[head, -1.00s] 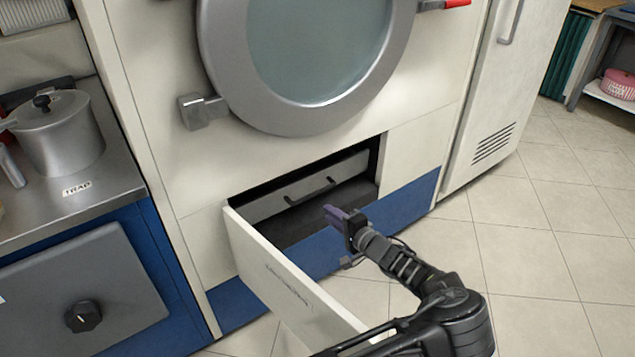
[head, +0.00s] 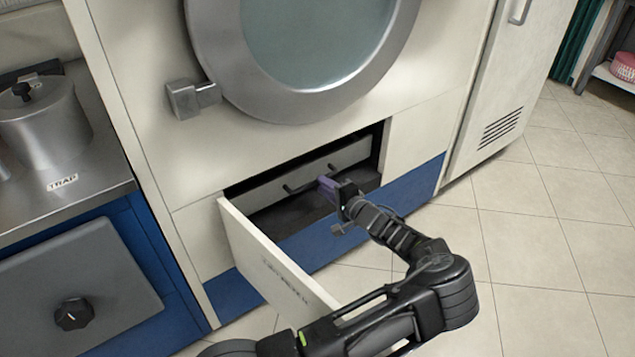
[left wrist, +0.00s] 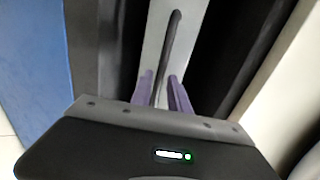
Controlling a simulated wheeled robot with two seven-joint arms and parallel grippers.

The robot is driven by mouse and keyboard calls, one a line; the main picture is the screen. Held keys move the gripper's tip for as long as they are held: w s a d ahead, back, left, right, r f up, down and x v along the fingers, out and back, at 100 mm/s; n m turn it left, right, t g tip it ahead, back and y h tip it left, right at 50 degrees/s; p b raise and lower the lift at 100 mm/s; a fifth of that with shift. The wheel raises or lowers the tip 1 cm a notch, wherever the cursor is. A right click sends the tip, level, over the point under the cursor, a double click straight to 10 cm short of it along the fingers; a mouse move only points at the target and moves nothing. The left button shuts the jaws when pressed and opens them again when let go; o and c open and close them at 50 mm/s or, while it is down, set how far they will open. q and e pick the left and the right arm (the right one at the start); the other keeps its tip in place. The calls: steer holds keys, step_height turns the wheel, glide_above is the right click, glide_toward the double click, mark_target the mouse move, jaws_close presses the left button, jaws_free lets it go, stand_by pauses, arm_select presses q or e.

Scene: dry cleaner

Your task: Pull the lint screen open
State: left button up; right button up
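The lint screen (head: 263,192) is a light grey panel set back in a dark recess under the dryer's round door. My left gripper (head: 325,183) reaches into the recess opening at the handle. In the left wrist view, the purple fingers (left wrist: 161,92) stand apart with the handle bar (left wrist: 169,48) between them and a gap visible beside it. The screen front (left wrist: 158,30) shows behind the bar. My right gripper is not in view.
A cream access flap (head: 270,262) with lettering stands swung open at the recess's left, close to my arm. The round dryer door (head: 215,75) is above. A steel counter with a pot (head: 45,125) is at left. Tiled floor (head: 540,240) is free at right.

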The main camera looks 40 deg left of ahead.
arm_select(q)
steer(key=x, duration=0.4)
steer(key=shift+b, duration=0.3)
jaws_close()
stand_by(1.1)
